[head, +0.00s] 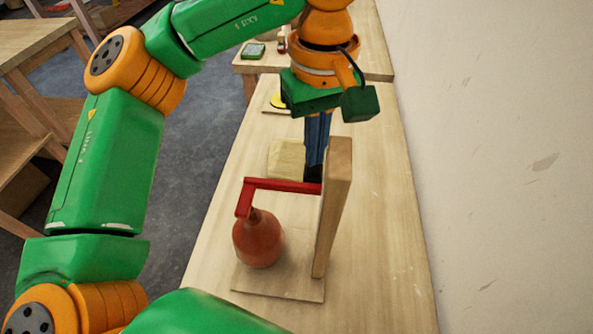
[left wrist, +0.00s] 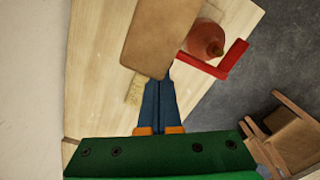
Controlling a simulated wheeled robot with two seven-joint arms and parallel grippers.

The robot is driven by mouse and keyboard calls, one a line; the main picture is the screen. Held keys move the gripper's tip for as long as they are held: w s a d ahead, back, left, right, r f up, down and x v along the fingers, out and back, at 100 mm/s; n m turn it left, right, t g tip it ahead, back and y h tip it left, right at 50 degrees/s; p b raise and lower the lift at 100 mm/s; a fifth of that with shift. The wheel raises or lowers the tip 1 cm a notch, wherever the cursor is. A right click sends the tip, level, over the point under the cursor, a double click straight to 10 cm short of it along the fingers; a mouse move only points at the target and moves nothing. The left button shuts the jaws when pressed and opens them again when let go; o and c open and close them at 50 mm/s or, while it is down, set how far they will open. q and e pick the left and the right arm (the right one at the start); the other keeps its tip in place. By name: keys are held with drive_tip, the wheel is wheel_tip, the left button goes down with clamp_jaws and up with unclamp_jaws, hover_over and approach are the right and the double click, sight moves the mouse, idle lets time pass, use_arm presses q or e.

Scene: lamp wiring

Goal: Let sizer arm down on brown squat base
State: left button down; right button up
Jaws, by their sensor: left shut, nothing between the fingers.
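The sizer arm (head: 283,185) is a red bar that runs left from an upright wooden board (head: 333,205), with a short piece bent down at its left end. That bent end is over the neck of the brown squat base (head: 259,240), a round red-brown bottle shape, and seems to touch it. In the left wrist view, the arm (left wrist: 222,70) passes beside the base (left wrist: 206,39). My left gripper (head: 314,172) is shut and empty, pointing down behind the board near the arm's right end. The board hides its tips in the left wrist view. My right gripper is not in view.
The board and base stand on a thin wooden plate (head: 250,281) on a long table (head: 385,270). A pale wooden block (head: 285,158) lies behind the arm. A yellow item (head: 279,101) lies farther back. A wall runs along the right; the table's right side is clear.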

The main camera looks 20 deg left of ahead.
sight(314, 169)
use_arm(q)
drive_tip(key=shift+f+b, duration=1.95)
drive_tip(key=shift+f, duration=0.4)
drive_tip(key=shift+r, duration=0.1)
wheel_tip(314, 169, up, 8)
drive_tip(key=p, duration=0.8)
drive_tip(key=shift+f, duration=0.25)
